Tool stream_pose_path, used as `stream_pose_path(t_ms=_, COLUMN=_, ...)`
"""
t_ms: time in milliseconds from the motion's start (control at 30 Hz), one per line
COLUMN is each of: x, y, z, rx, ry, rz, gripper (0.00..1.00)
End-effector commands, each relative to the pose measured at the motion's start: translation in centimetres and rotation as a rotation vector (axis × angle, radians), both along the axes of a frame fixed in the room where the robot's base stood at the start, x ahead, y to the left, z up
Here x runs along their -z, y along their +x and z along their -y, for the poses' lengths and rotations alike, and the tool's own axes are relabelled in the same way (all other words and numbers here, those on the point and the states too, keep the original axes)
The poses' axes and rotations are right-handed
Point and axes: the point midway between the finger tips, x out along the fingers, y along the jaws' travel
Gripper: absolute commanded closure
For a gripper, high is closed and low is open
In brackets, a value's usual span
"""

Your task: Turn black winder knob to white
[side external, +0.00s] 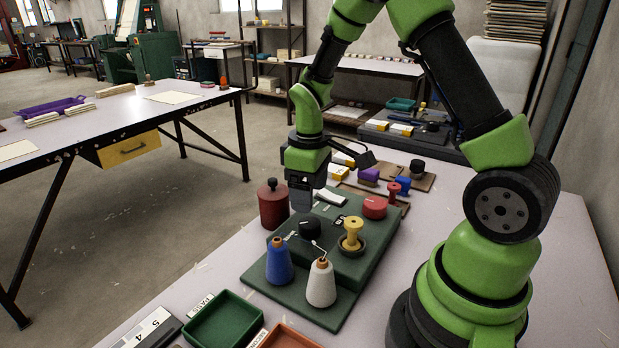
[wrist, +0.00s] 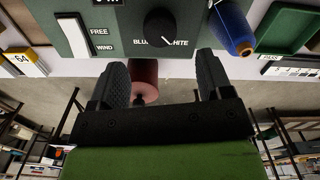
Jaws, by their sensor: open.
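The black winder knob (side external: 310,229) sits on the green winder box (side external: 345,262), behind the blue cone (side external: 279,262) and the white cone (side external: 320,283). In the wrist view the knob (wrist: 161,27) lies between the partly covered labels for blue, on the left, and white, on the right. A short pale mark on its lower right edge seems to slant toward the white label. My gripper (side external: 303,201) points down over the box, behind the knob in the side view. In the wrist view its two fingers (wrist: 160,66) are apart and empty, and the knob lies beyond them, untouched.
A white switch plate (wrist: 76,33) marked FREE and WIND is left of the knob. A yellow spool (side external: 351,236), a red round part (side external: 374,207) and a dark red lidded canister (side external: 272,207) stand close by. A green tray (side external: 224,320) lies at the front.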

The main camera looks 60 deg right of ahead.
Motion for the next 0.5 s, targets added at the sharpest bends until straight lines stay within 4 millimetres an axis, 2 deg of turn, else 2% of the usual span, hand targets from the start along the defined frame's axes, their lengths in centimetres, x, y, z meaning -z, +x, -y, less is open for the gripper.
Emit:
stream_pose_path(t_ms=100, x=-1.8, y=0.1, z=0.0, rx=0.0, ry=-0.001, rz=0.003, gripper=0.27)
stream_pose_path(t_ms=200, x=-2.6, y=0.0, z=0.0, rx=-0.001, ry=-0.001, rz=0.002, gripper=0.27)
stream_pose_path(t_ms=500, x=-2.9, y=0.0, z=0.0, rx=-0.001, ry=0.0, rz=0.0, gripper=0.27)
